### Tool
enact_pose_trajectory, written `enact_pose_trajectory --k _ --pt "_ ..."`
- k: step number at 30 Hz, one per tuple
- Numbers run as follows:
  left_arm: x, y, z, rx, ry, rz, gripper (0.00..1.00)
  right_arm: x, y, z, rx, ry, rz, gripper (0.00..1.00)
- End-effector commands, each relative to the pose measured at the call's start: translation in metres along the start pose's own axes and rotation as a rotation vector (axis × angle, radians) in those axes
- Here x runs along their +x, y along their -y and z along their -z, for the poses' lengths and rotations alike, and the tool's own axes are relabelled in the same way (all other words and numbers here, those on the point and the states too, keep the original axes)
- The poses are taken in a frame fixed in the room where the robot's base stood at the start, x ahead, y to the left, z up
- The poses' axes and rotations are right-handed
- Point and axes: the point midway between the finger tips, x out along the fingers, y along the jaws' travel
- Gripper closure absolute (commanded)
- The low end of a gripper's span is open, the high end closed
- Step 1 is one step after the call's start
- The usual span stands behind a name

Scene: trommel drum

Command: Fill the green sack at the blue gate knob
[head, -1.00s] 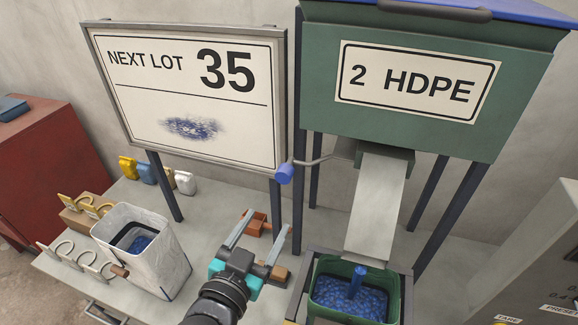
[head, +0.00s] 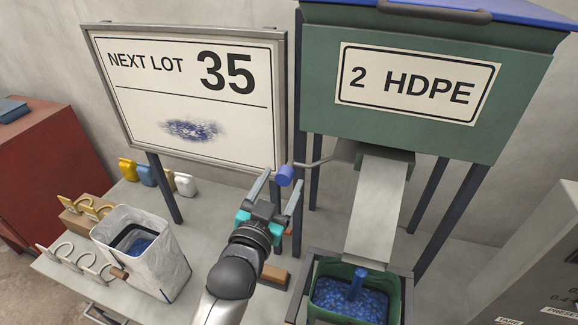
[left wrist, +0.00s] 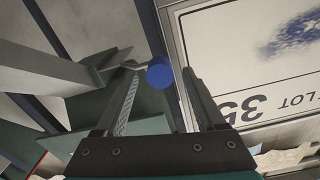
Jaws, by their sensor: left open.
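The blue gate knob (head: 285,175) sits on the end of a grey lever at the left of the chute, below the HDPE hopper. My left gripper (head: 281,185) is open, with its fingers pointing up at the knob. In the left wrist view the knob (left wrist: 160,74) shows between the fingertips; I cannot tell whether it is within their reach. The green sack (head: 318,272) stands open under the chute's lower end, with blue pellets (head: 340,298) inside. A narrow blue column stands over the pellets below the chute. My right gripper is not in view.
A white sack (head: 172,262) with blue contents stands on the bench at left. Several coloured jugs (head: 146,172) are behind it. The lot sign (head: 195,95) and dark hopper posts (head: 430,195) are close to my arm. A grey cabinet (head: 540,250) is at right.

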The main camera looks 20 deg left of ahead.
Motion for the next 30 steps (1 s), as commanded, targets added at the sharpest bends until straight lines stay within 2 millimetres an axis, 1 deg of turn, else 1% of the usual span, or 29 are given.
enact_pose_trajectory --k 1,6,12,16,24,25,26,30 --pt "0.009 0.000 0.001 -0.001 -0.002 0.001 0.28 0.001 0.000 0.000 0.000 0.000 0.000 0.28" --pt "0.033 0.000 0.001 -0.001 -0.002 0.001 0.28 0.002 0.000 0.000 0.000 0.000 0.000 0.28" --pt "0.051 0.000 0.000 -0.001 -0.001 0.001 0.28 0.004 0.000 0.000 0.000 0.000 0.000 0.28" --pt "0.056 0.000 0.000 -0.001 0.000 0.000 0.28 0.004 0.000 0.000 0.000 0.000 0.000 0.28" --pt "0.057 0.000 0.000 -0.001 0.000 0.000 0.28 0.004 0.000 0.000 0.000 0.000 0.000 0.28" --pt "0.057 0.000 0.000 -0.001 0.000 0.000 0.29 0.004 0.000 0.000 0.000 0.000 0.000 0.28" --pt "0.057 0.000 0.000 -0.001 0.000 0.000 0.33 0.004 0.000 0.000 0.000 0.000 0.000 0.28" --pt "0.057 0.000 0.000 -0.001 0.000 0.000 0.48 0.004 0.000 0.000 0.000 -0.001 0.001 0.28"
